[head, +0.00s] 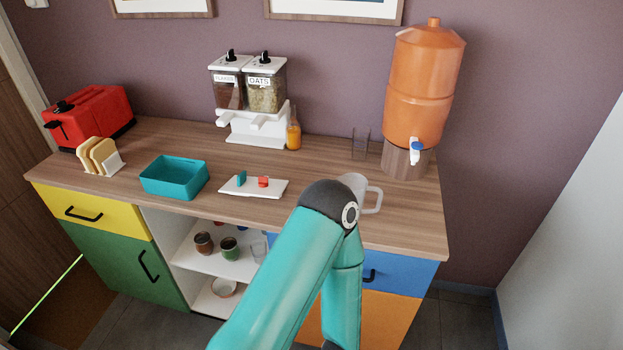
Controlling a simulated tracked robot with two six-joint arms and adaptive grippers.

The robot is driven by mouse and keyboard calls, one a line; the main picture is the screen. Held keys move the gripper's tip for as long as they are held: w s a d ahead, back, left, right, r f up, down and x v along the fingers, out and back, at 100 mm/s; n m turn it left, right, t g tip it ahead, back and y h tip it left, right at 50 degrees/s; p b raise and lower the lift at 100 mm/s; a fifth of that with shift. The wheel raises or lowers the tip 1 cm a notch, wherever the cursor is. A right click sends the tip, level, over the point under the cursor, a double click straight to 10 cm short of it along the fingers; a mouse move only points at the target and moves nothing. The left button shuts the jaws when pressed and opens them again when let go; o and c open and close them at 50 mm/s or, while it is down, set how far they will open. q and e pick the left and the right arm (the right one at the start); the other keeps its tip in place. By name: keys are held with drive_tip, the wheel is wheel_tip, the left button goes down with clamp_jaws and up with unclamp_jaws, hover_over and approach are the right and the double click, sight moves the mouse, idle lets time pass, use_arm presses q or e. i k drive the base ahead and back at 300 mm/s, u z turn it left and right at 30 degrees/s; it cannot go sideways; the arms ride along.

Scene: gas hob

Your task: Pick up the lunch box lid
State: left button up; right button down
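The open teal lunch box (151,186) sits on the wooden counter, left of the middle. To its right lies a flat white slab (270,193) with a small teal piece (241,178) and a small red piece (263,182) on it. It may be the lunch box lid, but I cannot tell for sure; no teal lid shows. One of my teal arms rises from the bottom, its dark elbow joint in front of the counter's front right part. Neither gripper is in view.
A red toaster (92,115), a bread rack (100,156), a cereal dispenser (255,120), an orange bottle (294,136) and an orange water dispenser (424,85) stand on the counter. A pale jug (372,197) is partly hidden behind my arm. Open shelves below hold cups.

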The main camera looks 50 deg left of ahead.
sight(241, 184)
drive_tip(key=u, duration=0.25)
drive_tip(key=i, duration=0.2)
drive_tip(key=z, duration=2.2)
drive_tip(key=k, duration=1.65)
drive_tip(key=u, duration=0.45)
drive_tip(key=k, duration=0.85)
drive_tip(key=u, duration=0.95)
drive_tip(key=i, duration=0.5)
drive_tip(key=u, duration=0.1)
